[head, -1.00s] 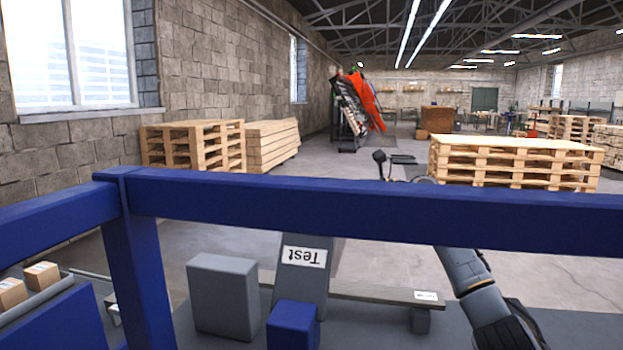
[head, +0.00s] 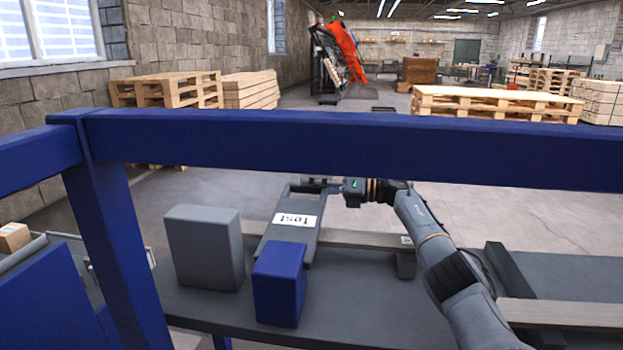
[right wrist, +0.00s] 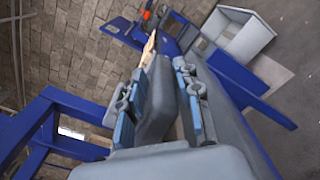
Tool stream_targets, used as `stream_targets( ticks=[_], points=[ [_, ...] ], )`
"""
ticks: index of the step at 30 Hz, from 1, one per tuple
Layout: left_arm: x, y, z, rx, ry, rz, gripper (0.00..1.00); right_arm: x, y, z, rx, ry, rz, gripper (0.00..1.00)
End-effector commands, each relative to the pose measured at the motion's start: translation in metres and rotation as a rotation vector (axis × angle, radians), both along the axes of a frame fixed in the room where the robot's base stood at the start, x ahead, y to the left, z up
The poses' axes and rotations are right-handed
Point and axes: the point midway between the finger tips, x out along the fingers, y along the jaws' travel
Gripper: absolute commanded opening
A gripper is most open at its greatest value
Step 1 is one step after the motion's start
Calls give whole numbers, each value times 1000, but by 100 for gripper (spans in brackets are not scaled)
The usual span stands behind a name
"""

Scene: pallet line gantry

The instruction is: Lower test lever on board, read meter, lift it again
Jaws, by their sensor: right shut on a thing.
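The grey test lever (head: 291,236), a flat plate with a white "Test" label, slopes up and away from me in the head view. My right gripper (head: 327,186) is at its far end, just beyond the blue beam, and is shut on it. In the right wrist view the gripper's blue-padded fingers (right wrist: 157,98) stand on either side of a grey piece. The near end of the lever lies behind a blue block (head: 280,285). No meter reading can be made out. My left gripper is not in view.
A blue beam (head: 350,143) crosses the head view in front of me, with a blue post (head: 112,240) at left. A grey box (head: 204,248) stands left of the lever on a dark bench (head: 220,310). Pallets (head: 490,102) stand on the floor behind.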

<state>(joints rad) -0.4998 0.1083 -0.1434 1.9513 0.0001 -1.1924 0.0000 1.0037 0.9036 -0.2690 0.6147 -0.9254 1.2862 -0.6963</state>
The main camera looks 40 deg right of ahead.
Motion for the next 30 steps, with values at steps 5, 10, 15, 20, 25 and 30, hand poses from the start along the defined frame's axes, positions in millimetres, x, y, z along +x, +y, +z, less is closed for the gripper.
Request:
stream_targets(
  ticks=[5,10,15,20,25,30],
  points=[
    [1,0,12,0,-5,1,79,0,4,-8,35,24,18,0],
    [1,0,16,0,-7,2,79,0,4,-9,47,30,19,0],
    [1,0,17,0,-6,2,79,0,4,-9,49,29,19,0],
    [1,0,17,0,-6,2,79,0,4,-8,50,28,20,36],
    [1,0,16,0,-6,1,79,0,4,-8,49,27,17,47],
    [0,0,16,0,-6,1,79,0,3,-8,47,28,14,47]
  ],
)
